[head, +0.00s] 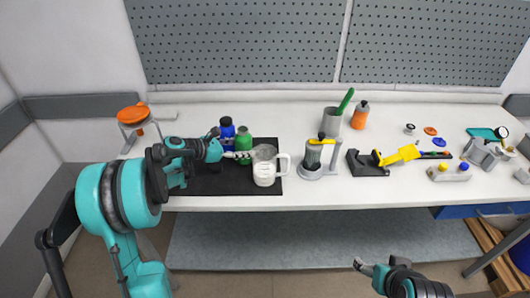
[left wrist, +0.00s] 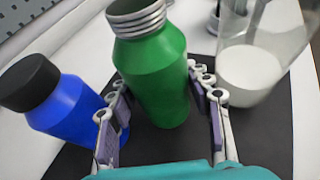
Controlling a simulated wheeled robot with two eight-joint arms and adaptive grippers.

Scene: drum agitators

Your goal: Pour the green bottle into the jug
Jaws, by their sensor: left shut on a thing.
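The green bottle (head: 244,141) is upright at the black mat, with a bare threaded neck and no cap on it. My left gripper (head: 229,154) reaches it from the left and is shut on its body. In the left wrist view the fingers (left wrist: 158,90) lie on both sides of the green bottle (left wrist: 155,70). The clear jug (head: 265,168) stands just right of the bottle, its handle to the right; the jug (left wrist: 250,75) holds something white at the bottom. My right gripper (head: 363,266) is low at the front, away from the bench; its opening is unclear.
A blue bottle (head: 227,132) with a dark cap stands close behind and left of the green one. Right of the jug are a grey stand with a clear vessel (head: 314,155), a grey cup (head: 332,121) and an orange bottle (head: 360,115). The bench front (head: 300,200) is clear.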

